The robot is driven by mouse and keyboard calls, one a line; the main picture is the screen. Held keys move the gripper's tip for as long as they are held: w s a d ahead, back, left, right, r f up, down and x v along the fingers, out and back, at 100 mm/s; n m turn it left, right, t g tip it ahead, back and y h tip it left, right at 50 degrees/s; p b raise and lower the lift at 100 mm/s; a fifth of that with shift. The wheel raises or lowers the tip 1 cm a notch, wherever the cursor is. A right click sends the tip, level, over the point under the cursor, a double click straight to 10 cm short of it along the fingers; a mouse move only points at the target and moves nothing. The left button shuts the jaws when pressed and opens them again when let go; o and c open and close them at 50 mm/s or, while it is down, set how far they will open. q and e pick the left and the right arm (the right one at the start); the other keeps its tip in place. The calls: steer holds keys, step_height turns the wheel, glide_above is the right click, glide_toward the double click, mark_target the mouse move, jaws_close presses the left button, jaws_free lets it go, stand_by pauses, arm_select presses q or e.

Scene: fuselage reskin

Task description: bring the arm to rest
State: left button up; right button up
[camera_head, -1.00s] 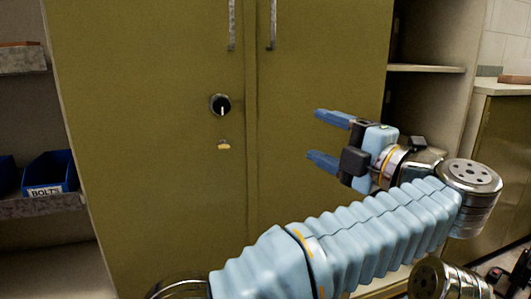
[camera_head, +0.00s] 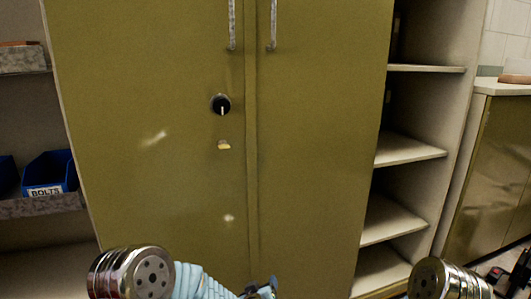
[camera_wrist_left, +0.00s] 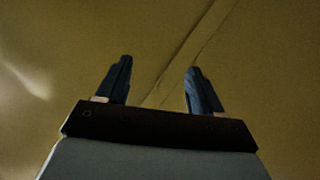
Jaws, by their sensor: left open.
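My left arm comes in low from the left in the head view. Its left gripper (camera_head: 263,289) shows only in part at the bottom edge, in front of the green cabinet (camera_head: 150,200). In the left wrist view the left gripper (camera_wrist_left: 158,72) has its two dark blue fingers spread apart, with nothing between them. Beyond the fingers is the olive-green surface of the cabinet (camera_wrist_left: 150,30), with a seam running across it. My right gripper is not in view; a metal joint of mine shows at the lower right of the head view.
The cabinet doors are shut, with two upright handles (camera_head: 232,25) and a round black lock (camera_head: 221,104). Open shelves (camera_head: 405,150) stand to the right, then a counter (camera_head: 505,88). A blue bolts bin (camera_head: 50,172) sits on a shelf at left.

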arm_select(q)
steer(key=s+a+f+m+g+h, duration=0.1)
steer(key=s+a+f+g, duration=0.3)
steer(key=s+f, duration=0.4)
steer(key=s+a+f+m+g, duration=0.1)
steer(key=s+a+f+g, duration=0.2)
steer(key=s+f, duration=0.5)
steer(key=s+a+f+g, duration=0.1)
steer(key=s+f+g, duration=0.1)
steer(key=s, duration=0.6)
steer(key=s+a+f+g+h, duration=0.1)
steer(key=s+a+f+g, duration=0.1)
steer(key=s, duration=0.6)
steer(key=shift+s+g, duration=0.2)
steer(key=shift+g, duration=0.5)
steer(key=shift+a, duration=0.1)
steer(key=shift+c, duration=0.2)
